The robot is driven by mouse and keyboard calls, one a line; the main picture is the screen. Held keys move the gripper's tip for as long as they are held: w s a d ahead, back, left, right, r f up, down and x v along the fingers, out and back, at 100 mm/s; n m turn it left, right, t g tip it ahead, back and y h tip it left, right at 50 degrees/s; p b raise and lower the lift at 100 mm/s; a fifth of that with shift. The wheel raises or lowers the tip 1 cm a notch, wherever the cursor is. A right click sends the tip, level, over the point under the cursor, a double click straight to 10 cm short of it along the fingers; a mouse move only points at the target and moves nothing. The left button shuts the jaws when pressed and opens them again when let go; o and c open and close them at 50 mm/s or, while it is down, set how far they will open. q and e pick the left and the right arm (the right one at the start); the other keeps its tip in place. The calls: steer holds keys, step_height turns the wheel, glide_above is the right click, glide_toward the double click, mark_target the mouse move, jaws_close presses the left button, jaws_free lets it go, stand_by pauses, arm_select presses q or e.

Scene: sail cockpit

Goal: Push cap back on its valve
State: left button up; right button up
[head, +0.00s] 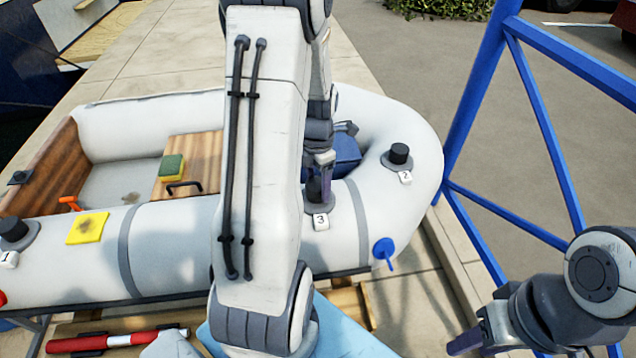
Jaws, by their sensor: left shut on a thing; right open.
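The grey inflatable boat (175,255) has round grey valves with black caps. The black cap (314,190) at the valve (331,214) beside the label "3" (321,222) is under my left gripper (321,163). My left gripper is shut on this cap, pointing down. My arm hides the valve's left side, and I cannot tell whether the cap is fully seated. Capped valves also stand at label "2" (399,155) and label "1" (14,229). My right gripper (466,341) is open and empty at the lower right, away from the boat.
A yellow cloth (87,228) lies on the near tube, and a sponge (171,167) on the wooden seat (201,155). A blue metal frame (480,95) stands at the right. A red-and-white cylinder (118,340) lies in front.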

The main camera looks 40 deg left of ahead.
mark_target(318, 182)
arm_select(q)
steer(key=shift+r, duration=0.1)
steer(key=shift+f, duration=0.65)
stand_by(0.5)
steer(key=o, duration=1.1)
steer(key=shift+c, duration=0.2)
step_height(318, 182, up, 11)
steer(key=p, duration=1)
